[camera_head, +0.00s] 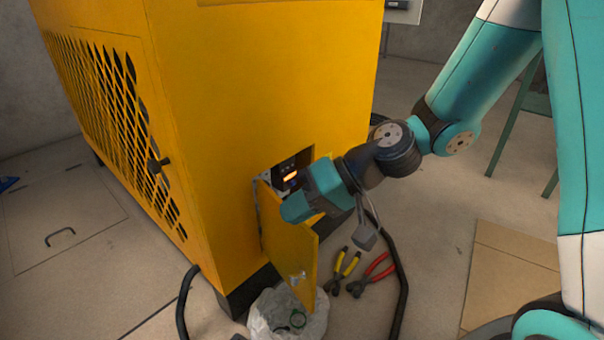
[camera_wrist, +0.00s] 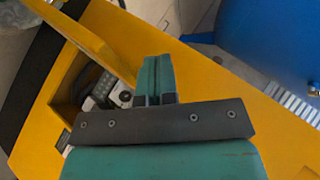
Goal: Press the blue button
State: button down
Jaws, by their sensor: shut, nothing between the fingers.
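The yellow machine cabinet (camera_head: 215,110) has a small recess (camera_head: 303,160) low on its front, with its yellow door (camera_head: 289,245) swung open. A control panel (camera_head: 290,172) with an orange lit strip shows inside. A small bluish patch shows below the strip, but I cannot tell whether it is the blue button. My teal gripper (camera_head: 290,210) is in front of the recess, above the open door, and hides part of the panel. In the wrist view, my gripper (camera_wrist: 152,62) is shut and empty, and the panel (camera_wrist: 106,90) shows to its left, partly hidden.
Yellow-handled pliers (camera_head: 342,270) and red-handled pliers (camera_head: 374,275) lie on the floor. A clear bag (camera_head: 290,318) sits below the door. A black hose (camera_head: 396,255) runs nearby. A flat brown board (camera_head: 515,275) lies at right. A blue surface (camera_wrist: 275,40) shows in the wrist view.

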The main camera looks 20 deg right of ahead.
jog(key=w+d+f+m+t+h+p, duration=0.1)
jog(key=w+d+f+m+t, duration=0.4)
jog(key=d+m, duration=0.2)
jog(key=w+d+f+m+t+h+p, duration=0.1)
jog(key=w+d+f+m+t+h, duration=0.1)
jog(key=w+d+f+m+t, duration=0.3)
jog(key=w+d+m, duration=0.1)
jog(key=d+m, duration=0.1)
jog(key=d, duration=0.1)
jog(key=shift+d+f+h, duration=0.3)
jog(key=shift+f, duration=0.1)
jog(key=b, duration=0.4)
send_near(295, 184)
jog(key=x, duration=0.7)
jog(key=shift+f, duration=0.15)
